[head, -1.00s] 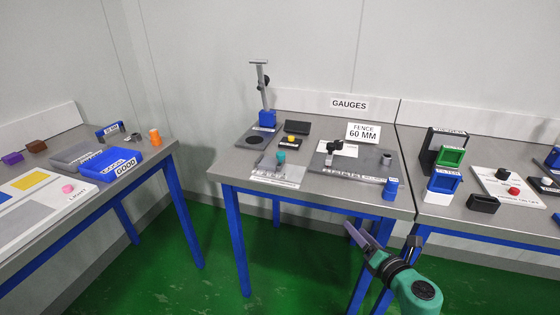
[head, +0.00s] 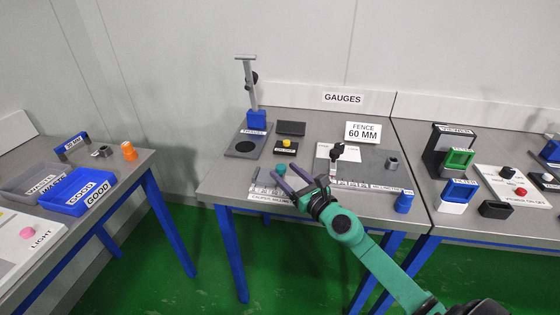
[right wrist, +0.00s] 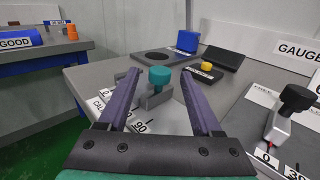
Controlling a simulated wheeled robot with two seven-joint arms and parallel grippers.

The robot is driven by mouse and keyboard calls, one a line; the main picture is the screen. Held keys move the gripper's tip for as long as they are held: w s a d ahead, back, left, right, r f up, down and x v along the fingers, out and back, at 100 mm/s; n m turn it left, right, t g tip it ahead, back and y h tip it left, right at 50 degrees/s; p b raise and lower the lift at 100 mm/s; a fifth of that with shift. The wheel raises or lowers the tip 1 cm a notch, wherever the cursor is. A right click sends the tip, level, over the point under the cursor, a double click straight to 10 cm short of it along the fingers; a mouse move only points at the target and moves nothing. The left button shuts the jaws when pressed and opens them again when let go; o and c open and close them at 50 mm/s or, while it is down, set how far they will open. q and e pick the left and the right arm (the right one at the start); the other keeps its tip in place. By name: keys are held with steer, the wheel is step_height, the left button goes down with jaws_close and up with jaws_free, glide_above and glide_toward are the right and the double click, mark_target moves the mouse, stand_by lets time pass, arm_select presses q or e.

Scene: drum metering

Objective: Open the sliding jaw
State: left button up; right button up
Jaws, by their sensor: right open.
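The teal knob (head: 281,169) stands on the caliper plate (head: 262,194) near the front left of the gauge table. In the right wrist view the teal knob (right wrist: 160,78) sits on a small grey sliding jaw (right wrist: 159,98), beside a scale with printed numbers. My right gripper (head: 285,171) is open and reaches in over the plate. In the right wrist view its two purple fingers (right wrist: 161,73) show on either side of the knob, apart from it and empty. Whether they are level with the knob is hard to tell. My left gripper is out of view.
A stand with a blue base (head: 257,121) and a yellow-knobbed black block (head: 286,146) are behind the plate.

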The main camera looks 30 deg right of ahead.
mark_target(284, 170)
steer(key=shift+w+a, duration=0.2)
steer(key=shift+w, duration=1.4)
steer(key=shift+r, duration=0.1)
jaws_close()
